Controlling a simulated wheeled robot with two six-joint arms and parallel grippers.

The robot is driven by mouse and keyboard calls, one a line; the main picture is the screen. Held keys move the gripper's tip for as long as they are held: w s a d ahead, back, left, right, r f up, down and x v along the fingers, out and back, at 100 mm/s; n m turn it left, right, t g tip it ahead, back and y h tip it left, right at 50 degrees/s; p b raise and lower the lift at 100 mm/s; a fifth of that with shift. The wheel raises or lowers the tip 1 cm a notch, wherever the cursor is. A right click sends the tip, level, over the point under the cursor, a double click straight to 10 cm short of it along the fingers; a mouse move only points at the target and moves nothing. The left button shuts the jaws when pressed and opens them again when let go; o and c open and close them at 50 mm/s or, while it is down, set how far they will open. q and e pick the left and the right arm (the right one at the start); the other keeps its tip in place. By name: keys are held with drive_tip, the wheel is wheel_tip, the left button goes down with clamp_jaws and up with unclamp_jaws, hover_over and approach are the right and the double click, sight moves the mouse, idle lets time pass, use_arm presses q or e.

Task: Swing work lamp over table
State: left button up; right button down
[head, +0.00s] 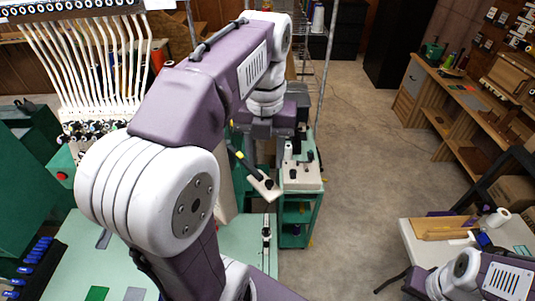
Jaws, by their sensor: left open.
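What looks like the work lamp is a slim black and yellow arm with a pale flat head (265,187), just below my left gripper. The head hangs near the gap between the pale green table (240,232) and a green cart. My left gripper (270,148) is open, pointing down near the upper part of the lamp arm. I cannot tell whether it touches the lamp. My left arm hides much of the table and the lamp's mounting. My right arm shows at the lower right, but its gripper is out of view.
The green cart (303,218) with a pale device on top stands right of the table. A machine with many white tubes (90,60) is at the back left. A white side table (415,250) and wooden workbench (440,95) are at right. Grey floor between is clear.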

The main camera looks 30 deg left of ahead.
use_arm(q)
drive_tip(key=shift+s+d+r, duration=0.15)
drive_tip(key=shift+s, duration=0.15)
drive_tip(key=shift+c, duration=0.3)
